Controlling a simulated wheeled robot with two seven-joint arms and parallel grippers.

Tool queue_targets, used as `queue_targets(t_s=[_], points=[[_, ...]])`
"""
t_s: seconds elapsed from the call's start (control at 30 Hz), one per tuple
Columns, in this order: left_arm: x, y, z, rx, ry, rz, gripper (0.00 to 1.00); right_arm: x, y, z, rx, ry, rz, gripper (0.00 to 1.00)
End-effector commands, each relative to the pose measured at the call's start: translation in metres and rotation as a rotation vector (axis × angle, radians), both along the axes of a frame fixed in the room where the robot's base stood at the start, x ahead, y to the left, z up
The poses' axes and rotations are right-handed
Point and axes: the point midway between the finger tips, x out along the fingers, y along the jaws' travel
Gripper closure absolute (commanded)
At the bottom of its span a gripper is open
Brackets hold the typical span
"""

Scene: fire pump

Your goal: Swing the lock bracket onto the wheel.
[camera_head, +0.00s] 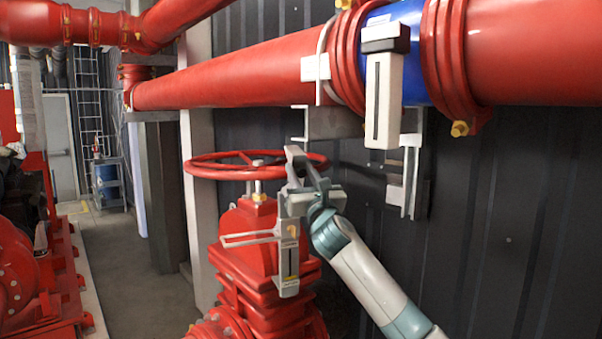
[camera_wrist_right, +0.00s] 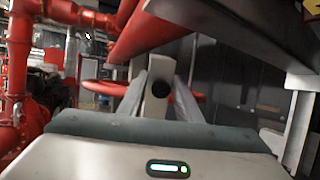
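The red handwheel (camera_head: 222,170) lies level on top of the red valve (camera_head: 245,245) in the head view. Its rim also shows behind the fingers in the wrist view (camera_wrist_right: 200,97). The grey metal lock bracket (camera_head: 289,272), with a long open loop reaching left, is at the valve's front, below the wheel. My right gripper (camera_head: 303,164) is at the wheel's right front edge, just above the bracket. My left gripper is not in view.
A thick red pipe (camera_head: 235,75) with a blue section (camera_head: 408,20) runs above the wheel. A white box-like part (camera_head: 384,100) and grey wall brackets (camera_head: 405,178) are at the upper right. A dark ribbed wall (camera_head: 500,210) stands behind. Open floor (camera_head: 125,255) is left of the valve.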

Motion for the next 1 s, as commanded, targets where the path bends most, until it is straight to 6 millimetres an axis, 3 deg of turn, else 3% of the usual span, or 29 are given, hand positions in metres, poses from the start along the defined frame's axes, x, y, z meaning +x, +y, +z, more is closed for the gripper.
queue_targets(t_s=[1.0], points=[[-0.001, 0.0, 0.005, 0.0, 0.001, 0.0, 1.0, 0.035, 0.01, 0.037, -0.132, 0.382, -0.007, 1.0]])
